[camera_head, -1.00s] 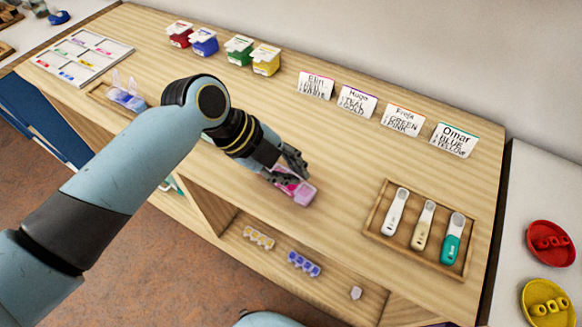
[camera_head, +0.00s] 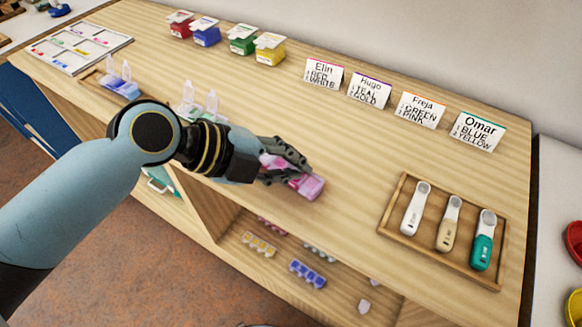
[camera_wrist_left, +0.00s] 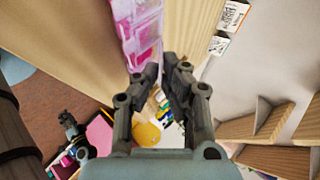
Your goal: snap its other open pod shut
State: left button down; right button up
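A pink, clear-walled pod organizer (camera_head: 311,187) lies on the wooden counter, partly hidden by my left gripper. In the left wrist view the pink organizer (camera_wrist_left: 143,30) runs along the top, with several pink-filled pods; whether a lid stands open is unclear. My left gripper (camera_head: 297,168) is low over its left part. In the left wrist view the fingers (camera_wrist_left: 163,67) are partly open, with a gap between the tips and nothing visible held. The organizer's edge is close to one finger; I cannot tell if they touch.
Another organizer (camera_head: 205,118) with upright clear lids stands behind my arm. A blue one (camera_head: 121,88) with raised lids is farther left. Name cards (camera_head: 417,109) and bead boxes (camera_head: 242,40) line the back. A tray (camera_head: 397,231) with scoops is at right; the counter between is clear.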

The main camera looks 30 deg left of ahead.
pick_arm(q)
jog(key=c, duration=2)
grip_release()
jog(key=o, duration=0.5)
